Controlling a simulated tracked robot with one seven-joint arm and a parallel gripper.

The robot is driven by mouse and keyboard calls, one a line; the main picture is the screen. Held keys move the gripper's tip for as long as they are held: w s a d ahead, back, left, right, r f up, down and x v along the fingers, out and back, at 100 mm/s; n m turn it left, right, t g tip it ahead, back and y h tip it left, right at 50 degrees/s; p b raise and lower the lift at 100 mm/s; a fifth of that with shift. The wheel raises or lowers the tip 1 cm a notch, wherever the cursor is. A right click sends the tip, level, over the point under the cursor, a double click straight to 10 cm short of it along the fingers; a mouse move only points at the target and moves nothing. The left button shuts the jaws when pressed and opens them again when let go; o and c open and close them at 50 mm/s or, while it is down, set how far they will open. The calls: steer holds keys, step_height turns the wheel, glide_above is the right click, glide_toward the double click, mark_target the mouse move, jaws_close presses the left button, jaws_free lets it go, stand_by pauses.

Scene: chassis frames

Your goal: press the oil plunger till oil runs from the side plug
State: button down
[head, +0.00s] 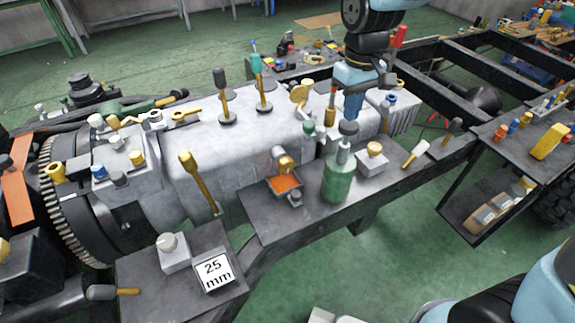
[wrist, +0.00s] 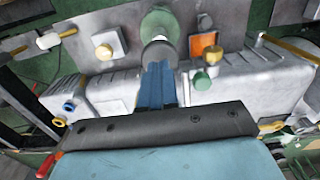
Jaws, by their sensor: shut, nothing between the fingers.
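The oil plunger is a green bottle (head: 338,182) with a grey round knob (head: 348,128) on a pale stem, upright on a dark bench plate. In the wrist view the knob (wrist: 160,52) hides part of the green bottle (wrist: 160,22). A brass side plug (head: 287,164) sticks out of the grey casing left of the bottle. Below it is a small tray (head: 295,200) with an orange inside; I cannot tell if that is oil. My gripper (head: 350,119) is shut and empty, pointing down with its blue fingertips (wrist: 158,66) right at the knob's top; contact is unclear.
A white block with a tan knob (head: 373,158) stands close right of the bottle. Tall levers (head: 264,90) rise from the casing (head: 240,150) behind. A "25 mm" card (head: 214,271) lies front left. Green floor is open at front right.

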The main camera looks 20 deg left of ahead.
steer(key=shift+r, duration=1.9)
